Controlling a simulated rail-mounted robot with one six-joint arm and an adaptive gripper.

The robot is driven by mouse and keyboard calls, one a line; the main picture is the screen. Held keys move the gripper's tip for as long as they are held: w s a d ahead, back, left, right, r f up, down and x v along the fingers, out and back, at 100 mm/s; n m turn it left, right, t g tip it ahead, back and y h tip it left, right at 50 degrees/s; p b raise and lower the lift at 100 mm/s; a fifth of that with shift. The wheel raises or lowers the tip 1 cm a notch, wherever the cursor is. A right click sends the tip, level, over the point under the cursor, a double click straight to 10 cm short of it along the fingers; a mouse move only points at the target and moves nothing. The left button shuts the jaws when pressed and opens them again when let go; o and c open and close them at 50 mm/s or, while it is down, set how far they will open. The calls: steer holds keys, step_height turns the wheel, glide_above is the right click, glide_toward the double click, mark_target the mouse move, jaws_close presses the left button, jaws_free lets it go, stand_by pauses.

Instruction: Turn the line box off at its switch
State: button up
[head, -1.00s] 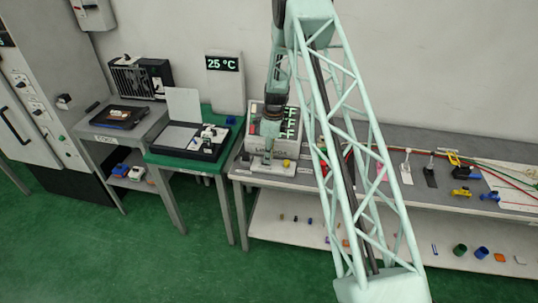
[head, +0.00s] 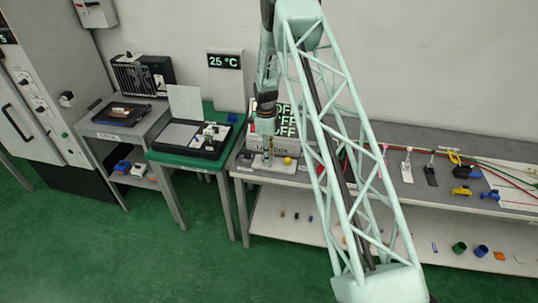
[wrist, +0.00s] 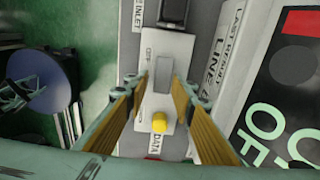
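The line box (head: 262,143) stands on the bench in the head view, partly hidden by my arm. Its display reads OFF in the lines I can see. In the wrist view the white switch plate (wrist: 176,48) lies below my gripper, with an OFF mark at its upper left. A grey rectangular switch part (wrist: 163,75) is on it, and a yellow knob (wrist: 159,122) is nearer. My gripper (wrist: 157,92) is open over the plate, its yellow-padded fingers either side of the grey part. Contact cannot be told. It also shows in the head view (head: 267,158).
A dark display panel (wrist: 275,120) lies right of the plate in the wrist view. A green table (head: 197,165) with a black tray stands to the left. Levers and cables (head: 455,170) lie along the bench to the right. The green floor in front is clear.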

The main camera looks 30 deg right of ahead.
steer(key=shift+o, duration=0.7)
steer(key=shift+w+d+r, duration=0.1)
steer(key=shift+w, duration=0.05)
steer(key=shift+r, duration=0.15)
steer(key=shift+r, duration=0.45)
step_height(320, 180, up, 11)
steer(key=shift+w+a, duration=0.15)
steer(key=shift+a, duration=0.05)
steer(key=shift+f, duration=0.15)
